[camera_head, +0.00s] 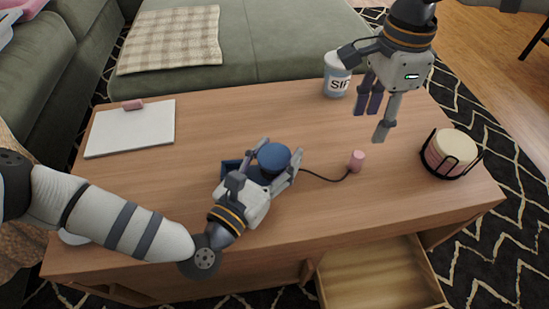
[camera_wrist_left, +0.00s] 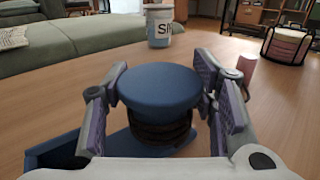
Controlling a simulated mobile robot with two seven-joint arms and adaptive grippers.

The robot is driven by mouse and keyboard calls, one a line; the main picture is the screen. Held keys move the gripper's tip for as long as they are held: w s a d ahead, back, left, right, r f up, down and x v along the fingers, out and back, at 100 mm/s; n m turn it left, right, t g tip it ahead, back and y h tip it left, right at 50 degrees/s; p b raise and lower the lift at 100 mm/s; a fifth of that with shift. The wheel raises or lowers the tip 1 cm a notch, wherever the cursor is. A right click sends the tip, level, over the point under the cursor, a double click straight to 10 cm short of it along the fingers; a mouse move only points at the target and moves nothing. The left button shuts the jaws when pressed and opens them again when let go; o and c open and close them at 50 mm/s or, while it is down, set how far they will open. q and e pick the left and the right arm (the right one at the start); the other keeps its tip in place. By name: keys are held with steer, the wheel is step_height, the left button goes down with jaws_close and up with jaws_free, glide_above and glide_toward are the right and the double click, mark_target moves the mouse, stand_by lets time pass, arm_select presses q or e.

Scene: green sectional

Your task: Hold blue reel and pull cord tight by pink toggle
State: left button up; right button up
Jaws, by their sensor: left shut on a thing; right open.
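The blue reel (camera_head: 273,157) stands on the wooden table, with dark cord wound below its round top. My left gripper (camera_head: 270,163) has a finger on either side of the reel and is shut on it; the reel also shows between the fingers in the left wrist view (camera_wrist_left: 158,92). A dark cord (camera_head: 325,178) runs slack from the reel to the right. It ends at the pink toggle (camera_head: 356,161), which stands on the table and shows partly behind a finger in the left wrist view (camera_wrist_left: 247,68). My right gripper (camera_head: 377,118) is open and empty, above and behind the toggle.
A blue tray or base (camera_wrist_left: 60,155) lies beside the reel. A whiteboard (camera_head: 131,130) lies left. An open drawer (camera_head: 375,275) juts out in front.

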arm_select(q)
steer(key=o, duration=1.2)
steer(key=shift+o, duration=0.2)
steer(key=shift+s, duration=0.1)
